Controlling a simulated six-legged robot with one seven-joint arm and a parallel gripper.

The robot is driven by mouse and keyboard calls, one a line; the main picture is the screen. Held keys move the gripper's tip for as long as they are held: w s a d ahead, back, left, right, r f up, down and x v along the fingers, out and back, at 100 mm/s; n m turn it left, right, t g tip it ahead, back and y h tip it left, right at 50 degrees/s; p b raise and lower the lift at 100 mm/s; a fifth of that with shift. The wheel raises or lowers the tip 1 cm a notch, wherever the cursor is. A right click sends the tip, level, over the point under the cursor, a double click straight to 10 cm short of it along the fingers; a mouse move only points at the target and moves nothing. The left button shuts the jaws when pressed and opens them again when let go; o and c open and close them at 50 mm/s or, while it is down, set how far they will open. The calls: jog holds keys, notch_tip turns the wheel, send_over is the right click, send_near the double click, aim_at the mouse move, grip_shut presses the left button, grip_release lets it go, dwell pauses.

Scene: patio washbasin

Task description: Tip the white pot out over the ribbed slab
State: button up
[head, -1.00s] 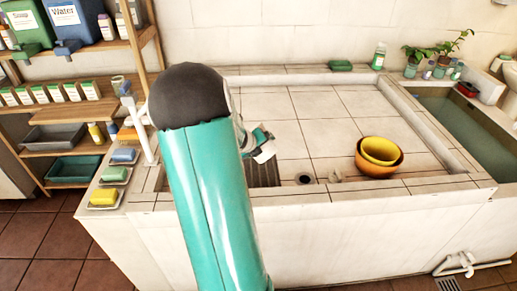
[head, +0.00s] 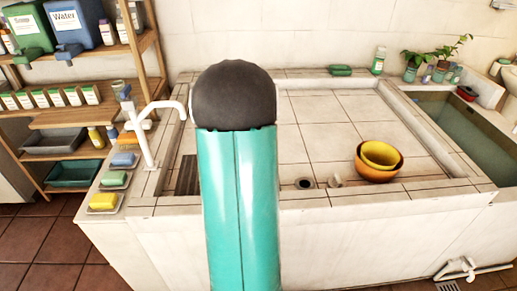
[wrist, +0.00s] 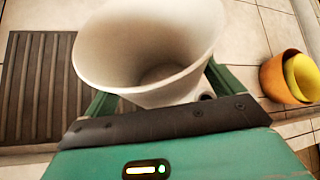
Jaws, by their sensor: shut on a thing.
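The white pot (wrist: 190,84) is in my gripper (wrist: 160,95) in the wrist view, between its two green fingers. The pot's wide mouth is open toward the camera, and its inside is shaded with no contents that I can make out. The dark ribbed slab (wrist: 32,90) lies flat to the left of the pot in the wrist view. In the head view the slab (head: 187,175) shows partly, just left of my arm. My arm hides the gripper and pot there.
A white tap (head: 147,140) stands at the basin's left edge, near several soaps on dishes. Orange and yellow bowls (head: 379,160) sit nested at the right. The middle tiles are clear.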

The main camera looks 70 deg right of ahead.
jog(key=shift+s+r+m+t+h, duration=0.1)
jog(key=shift+r+m+t+h, duration=0.3)
jog(key=shift+t, duration=0.5)
jog(key=shift+r+m, duration=0.2)
jog(key=shift+m, duration=0.1)
jog(key=shift+r+t, duration=0.15)
jog(key=shift+t, duration=0.25)
jog(key=shift+r+m+t, duration=0.2)
jog(key=shift+m+t, duration=0.1)
jog(key=shift+t, duration=0.1)
jog(key=shift+f, duration=0.1)
jog(key=shift+r+m+t+h, duration=0.3)
jog(key=shift+r+h, duration=0.1)
